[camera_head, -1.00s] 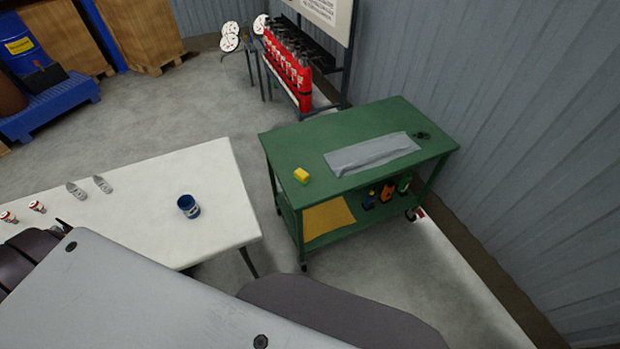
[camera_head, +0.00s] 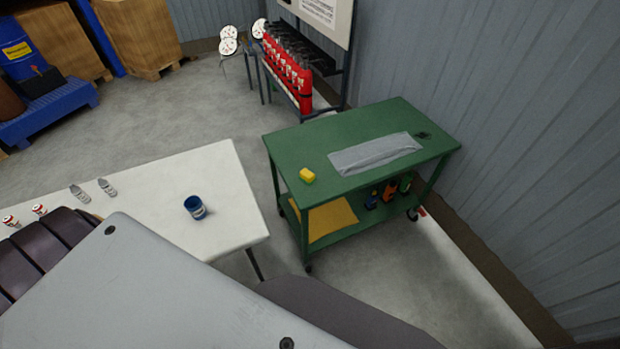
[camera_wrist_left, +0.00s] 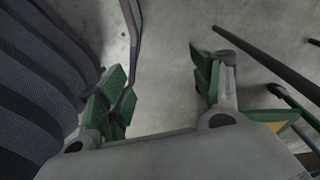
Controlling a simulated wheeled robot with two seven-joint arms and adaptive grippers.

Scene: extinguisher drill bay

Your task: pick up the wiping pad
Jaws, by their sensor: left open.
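A small yellow block (camera_head: 307,176), which looks like the wiping pad, lies on the top of the green cart (camera_head: 290,140), near its front left corner. Nothing touches it. My left gripper (camera_wrist_left: 160,88) shows in the left wrist view with its green-padded fingers spread apart. Only grey floor shows between them, and the pad is not seen in that view. My left gripper is out of the head view, and my right gripper is in neither view.
A grey cloth (camera_head: 375,154) and a small dark item lie on the cart top. A yellow sheet (camera_head: 330,219) and several bottles (camera_head: 389,191) are on its lower shelf.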

